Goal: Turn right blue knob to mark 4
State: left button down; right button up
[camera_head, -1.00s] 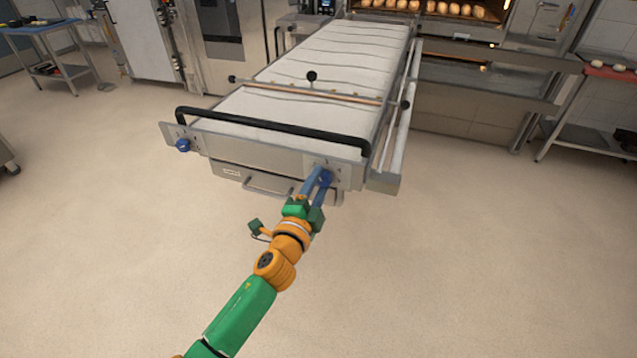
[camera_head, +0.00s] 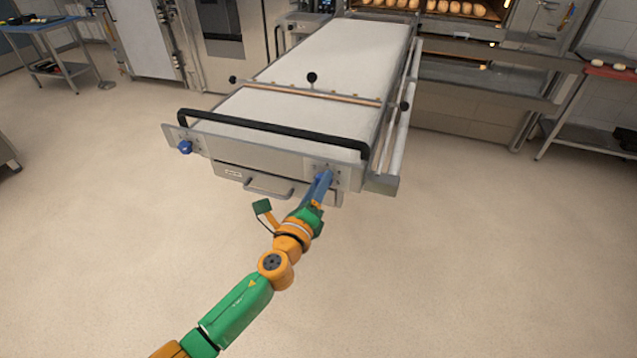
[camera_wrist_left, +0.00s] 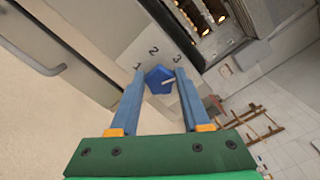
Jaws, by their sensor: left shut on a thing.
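The right blue knob (camera_wrist_left: 157,76) sits on the right end of the loader's front panel. My left gripper (camera_head: 322,178) is shut on it, and its fingers and the knob are hard to tell apart in the head view. In the left wrist view the two blue fingers of this gripper (camera_wrist_left: 160,82) lie on either side of the knob. A pale pointer line on the knob points to the right, past mark 3 (camera_wrist_left: 176,57). Marks 1 (camera_wrist_left: 138,66) and 2 (camera_wrist_left: 153,50) also show. Mark 4 cannot be made out; the right finger covers that side. My right gripper is out of view.
A left blue knob (camera_head: 185,146) sits at the panel's other end. A black bar (camera_head: 270,130) runs above the panel, and a metal handle (camera_head: 267,188) juts out below it. The pale loader belt (camera_head: 330,60) reaches back towards the ovens. The floor around is clear.

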pick_arm(q)
jog(key=shift+s+d+f+m+p, duration=0.1)
jog(key=shift+m+p, duration=0.35)
jog(key=shift+m, duration=1.5)
jog(key=shift+d+f+m+p, duration=0.1)
jog(key=shift+m+p, duration=0.3)
jog(key=shift+m, duration=1.55)
jog(key=shift+c, duration=1.8)
grip_release()
jog(key=shift+r, duration=0.2)
jog(key=shift+s, duration=0.1)
